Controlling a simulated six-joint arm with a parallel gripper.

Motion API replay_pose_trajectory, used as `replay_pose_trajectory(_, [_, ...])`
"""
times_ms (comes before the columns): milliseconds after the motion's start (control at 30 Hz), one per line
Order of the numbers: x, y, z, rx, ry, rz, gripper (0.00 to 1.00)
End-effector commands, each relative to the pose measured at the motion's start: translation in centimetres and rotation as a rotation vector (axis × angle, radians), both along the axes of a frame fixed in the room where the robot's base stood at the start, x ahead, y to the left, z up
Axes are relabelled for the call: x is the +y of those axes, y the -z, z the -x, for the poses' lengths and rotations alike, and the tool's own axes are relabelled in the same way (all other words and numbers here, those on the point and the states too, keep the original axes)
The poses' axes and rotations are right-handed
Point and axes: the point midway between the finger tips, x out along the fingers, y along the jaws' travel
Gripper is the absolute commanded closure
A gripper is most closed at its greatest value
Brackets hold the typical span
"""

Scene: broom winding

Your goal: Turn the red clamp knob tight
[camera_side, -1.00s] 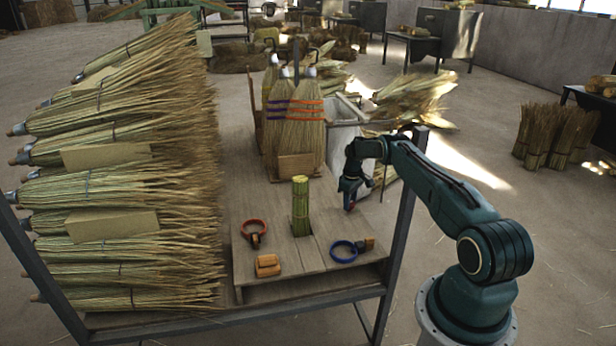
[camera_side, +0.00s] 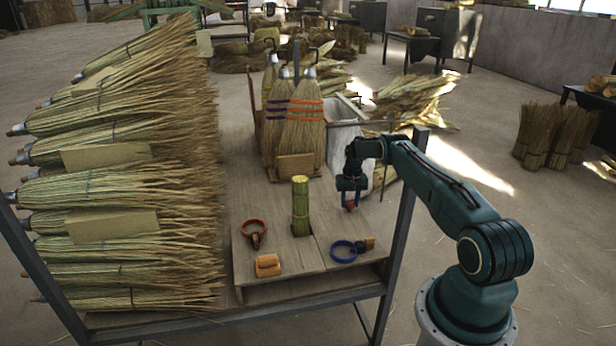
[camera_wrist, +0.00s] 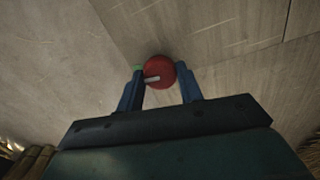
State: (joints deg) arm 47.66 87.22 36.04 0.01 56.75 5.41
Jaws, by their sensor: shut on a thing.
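The red clamp knob (camera_wrist: 159,71) shows between the two blue fingers of my gripper (camera_wrist: 161,85) in the wrist view. It is round, with a pale bar mark on its face and a small green spot at its left edge. The fingers are shut on it from both sides. In the side view my gripper (camera_side: 350,203) points down at the board's right part, and a bit of the red knob (camera_side: 350,207) shows at its tips. An upright bundle of green straw (camera_side: 300,207) stands left of my gripper, apart from it.
Finished brooms (camera_side: 303,125) stand behind. A large pile of brooms (camera_side: 120,180) fills the left. A metal frame post (camera_side: 402,225) stands right of my gripper.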

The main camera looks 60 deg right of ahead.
Motion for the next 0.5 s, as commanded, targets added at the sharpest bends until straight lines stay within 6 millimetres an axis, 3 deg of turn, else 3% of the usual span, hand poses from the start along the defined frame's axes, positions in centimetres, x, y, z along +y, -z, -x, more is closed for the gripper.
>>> replay_pose_trajectory(500, [0.01,0.0,-0.01,0.0,0.051,0.0,0.86])
